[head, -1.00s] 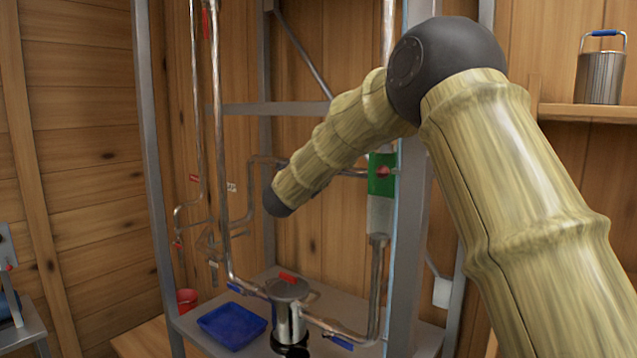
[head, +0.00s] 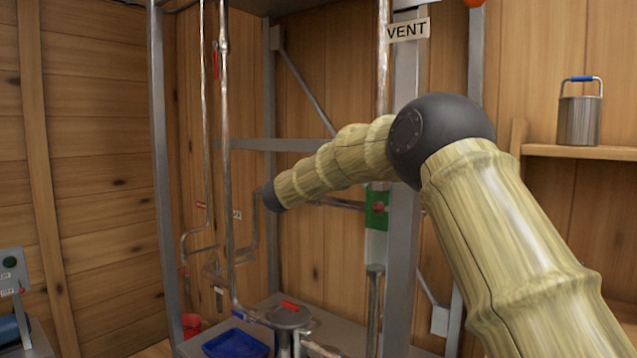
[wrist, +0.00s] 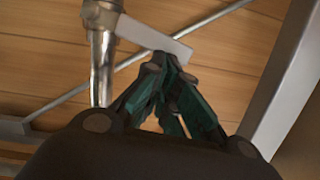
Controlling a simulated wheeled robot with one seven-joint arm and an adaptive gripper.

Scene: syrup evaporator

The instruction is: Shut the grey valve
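In the wrist view a flat pale grey lever (wrist: 152,36) sticks out from a fitting on a metal pipe (wrist: 102,70); it looks like the grey valve's handle. My gripper (wrist: 160,62) has its dark green fingers drawn together at the tips, just below the lever in the picture. I cannot tell whether the tips touch it.
Metal rack posts (head: 163,170) and pipes (head: 224,150) stand around my arm. A canister with a red handle (head: 288,315) and a blue tray (head: 236,345) are on the lower shelf. A VENT sign (head: 408,29) is on the right post.

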